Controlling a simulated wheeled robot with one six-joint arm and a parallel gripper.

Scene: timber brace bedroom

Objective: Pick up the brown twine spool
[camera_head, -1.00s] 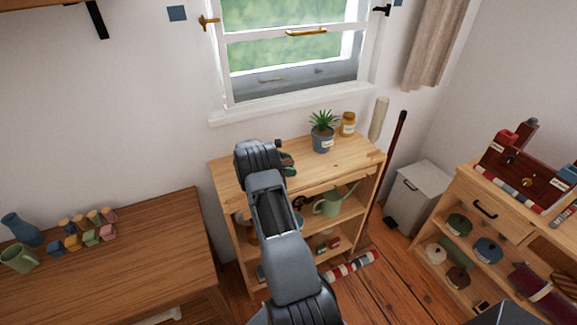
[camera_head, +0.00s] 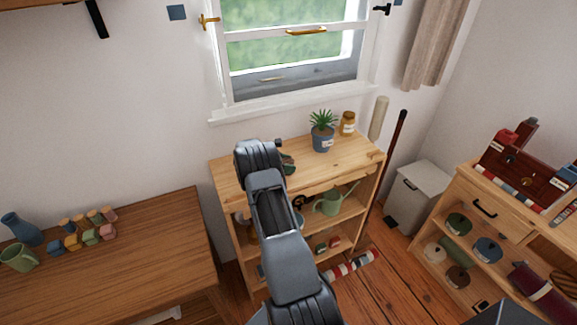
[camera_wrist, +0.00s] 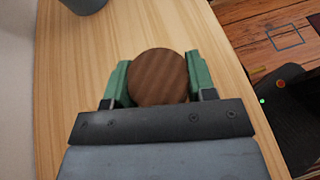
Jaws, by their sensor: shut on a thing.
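The brown twine spool (camera_wrist: 158,77) shows in the wrist view as a round brown top with fine lines, above the pale wooden shelf top (camera_wrist: 72,85). My gripper (camera_wrist: 157,82) has its green fingers closed on the left and right sides of it. In the head view my gripper (camera_head: 288,165) is over the shelf unit's top (camera_head: 355,157), and my arm hides most of it and the spool. I cannot tell whether the spool touches the wood.
A potted plant (camera_head: 322,134) and an amber jar (camera_head: 347,123) stand to the right on the same top. The window sill (camera_head: 285,107) and wall are behind. A desk (camera_head: 130,260) with small blocks is at left, a grey bin (camera_head: 418,192) at right.

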